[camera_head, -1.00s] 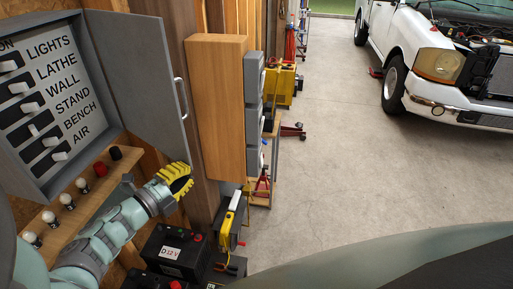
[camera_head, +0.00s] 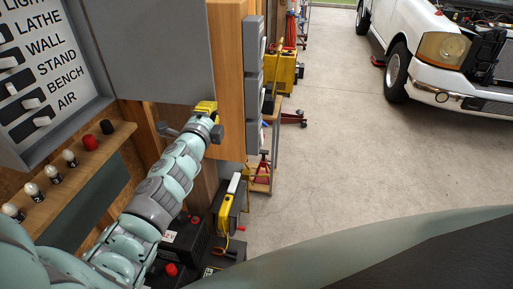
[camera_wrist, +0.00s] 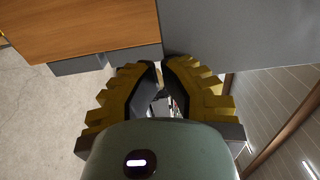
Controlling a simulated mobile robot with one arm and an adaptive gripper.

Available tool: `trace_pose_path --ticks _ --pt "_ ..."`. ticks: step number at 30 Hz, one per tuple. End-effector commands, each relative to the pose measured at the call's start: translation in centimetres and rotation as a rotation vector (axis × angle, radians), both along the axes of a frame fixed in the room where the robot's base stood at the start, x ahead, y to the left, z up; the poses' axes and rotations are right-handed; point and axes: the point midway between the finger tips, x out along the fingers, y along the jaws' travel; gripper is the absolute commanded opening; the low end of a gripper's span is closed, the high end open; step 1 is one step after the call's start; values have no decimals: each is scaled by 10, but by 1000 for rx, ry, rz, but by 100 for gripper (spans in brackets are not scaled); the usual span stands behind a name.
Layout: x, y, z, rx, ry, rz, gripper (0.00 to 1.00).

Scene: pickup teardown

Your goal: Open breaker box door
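The grey breaker box door (camera_head: 160,45) stands open at the top left of the head view, its broad face towards me. The breaker box (camera_head: 75,118) is left of it, with its labelled white switches in sight. My gripper (camera_head: 206,107), with yellow ribbed fingers, is at the door's lower right corner. In the wrist view, my gripper (camera_wrist: 161,64) has its fingertips close together with a narrow gap and nothing seen held. The door (camera_wrist: 235,30) is just beyond the tips; contact is unclear. The door's handle is not in sight.
A wooden cabinet (camera_head: 229,60) with grey boxes on its side stands right behind the door's edge. A shelf with bulbs and knobs (camera_head: 90,142) is below the box. Black batteries (camera_head: 186,242) stand below my arm. The concrete floor (camera_head: 330,140) is clear towards the white pickup (camera_head: 455,60).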

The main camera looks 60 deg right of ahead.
Motion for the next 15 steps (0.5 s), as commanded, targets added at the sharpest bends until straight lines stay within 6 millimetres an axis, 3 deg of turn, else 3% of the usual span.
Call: trace_pose_path --ticks 6,15 --pt "12 -35 -5 -5 -1 116 0" --pt "30 -65 -4 -3 0 238 0"
